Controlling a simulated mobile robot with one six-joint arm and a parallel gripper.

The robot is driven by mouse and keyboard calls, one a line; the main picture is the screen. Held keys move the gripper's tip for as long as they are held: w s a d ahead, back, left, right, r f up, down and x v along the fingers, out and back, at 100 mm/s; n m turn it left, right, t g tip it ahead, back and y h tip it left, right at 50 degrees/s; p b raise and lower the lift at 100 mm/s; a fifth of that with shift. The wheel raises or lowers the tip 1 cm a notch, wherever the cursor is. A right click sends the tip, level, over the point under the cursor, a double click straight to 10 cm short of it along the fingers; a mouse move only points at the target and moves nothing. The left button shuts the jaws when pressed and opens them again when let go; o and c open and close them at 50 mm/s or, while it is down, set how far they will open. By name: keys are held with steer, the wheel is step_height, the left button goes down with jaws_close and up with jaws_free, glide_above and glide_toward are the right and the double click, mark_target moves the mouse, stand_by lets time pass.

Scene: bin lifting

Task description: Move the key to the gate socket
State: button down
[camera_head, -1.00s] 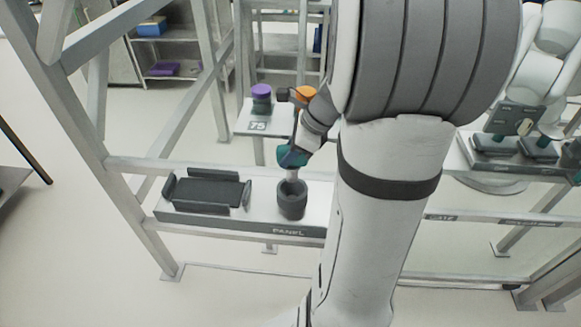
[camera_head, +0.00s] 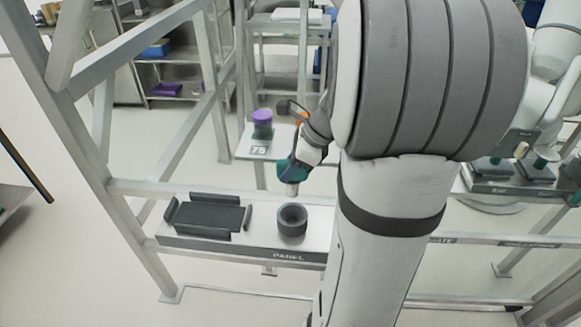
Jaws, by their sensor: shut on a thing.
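The key (camera_head: 289,171) has a teal body and a short pale tip that points down. My gripper (camera_head: 300,158) is shut on it, though the fingers are small and partly hidden by my own wrist. The key hangs just above and behind a dark round socket (camera_head: 291,221) on the shelf marked PANEL; its tip looks clear of the socket's rim. The rail at right carries a label that reads GATE (camera_head: 441,240), partly covered by my arm. I cannot make out the gate socket; my arm hides much of that area.
A dark tray with raised side pads (camera_head: 207,196) sits left of the round socket. Behind stands a platform marked 75 (camera_head: 246,151) with a purple-topped cylinder (camera_head: 262,124). Frame posts (camera_head: 116,215) rise at left. A dark rack (camera_head: 500,185) stands at right near another white arm.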

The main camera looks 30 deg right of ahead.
mark_target(285, 160)
steer(key=shift+r+p, duration=1.6)
steer(key=shift+r, duration=0.35)
